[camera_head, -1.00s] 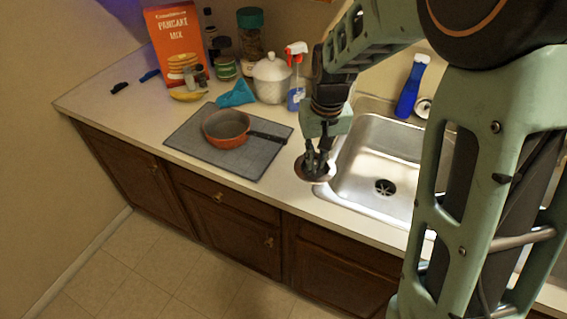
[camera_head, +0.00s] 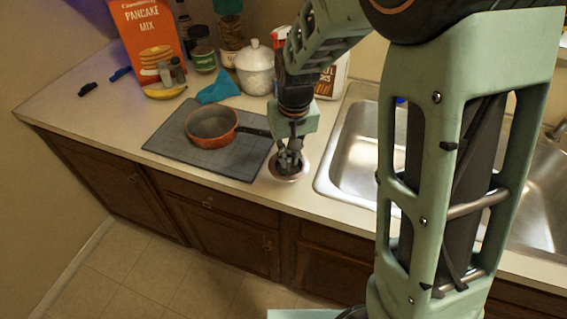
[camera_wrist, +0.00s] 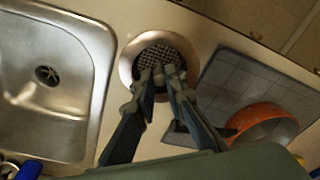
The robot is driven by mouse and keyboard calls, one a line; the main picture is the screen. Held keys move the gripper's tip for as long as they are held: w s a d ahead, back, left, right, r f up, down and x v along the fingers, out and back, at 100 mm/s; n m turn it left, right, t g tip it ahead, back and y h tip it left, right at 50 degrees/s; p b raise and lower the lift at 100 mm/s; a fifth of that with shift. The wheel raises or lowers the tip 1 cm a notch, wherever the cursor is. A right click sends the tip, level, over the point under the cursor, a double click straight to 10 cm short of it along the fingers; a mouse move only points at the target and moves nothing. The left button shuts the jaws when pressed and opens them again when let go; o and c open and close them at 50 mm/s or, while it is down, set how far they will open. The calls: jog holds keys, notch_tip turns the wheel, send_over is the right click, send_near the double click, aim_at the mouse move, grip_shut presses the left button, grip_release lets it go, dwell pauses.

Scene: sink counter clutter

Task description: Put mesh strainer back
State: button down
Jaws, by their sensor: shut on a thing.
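The mesh strainer (camera_wrist: 127,69) is a small round metal basket with a wide rim and a dark mesh centre. In the wrist view it lies between my fingertips, face towards the camera. My gripper (camera_head: 289,163) is shut on it and points down over the counter strip between the grey mat and the sink. The strainer's rim (camera_head: 288,179) shows below my fingers in the head view; I cannot tell whether it touches the counter. The sink basin (camera_head: 357,150) is right of my gripper, and its drain (camera_wrist: 47,75) shows in the wrist view.
An orange pan (camera_head: 212,125) sits on the grey mat (camera_head: 180,152) left of my gripper. A white lidded jar (camera_head: 255,70), a blue cloth (camera_head: 218,89) and a pancake mix box (camera_head: 146,40) stand behind. A second basin (camera_head: 535,200) is at the right.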

aim_at(288, 159)
jog(key=f, duration=0.1)
jog(key=f+b, duration=0.1)
jog(key=a+f+b, duration=0.1)
jog(key=shift+w+f, duration=0.25)
jog(key=shift+w, duration=0.1)
jog(key=shift+d+f, duration=0.2)
jog(key=shift+f, duration=0.05)
jog(key=shift+d, duration=0.1)
jog(key=shift+r, duration=0.1)
jog(key=shift+s, duration=0.1)
jog(key=shift+f, duration=0.25)
jog(key=c, duration=2)
grip_release()
jog(key=shift+o, duration=0.2)
jog(key=shift+r, duration=0.15)
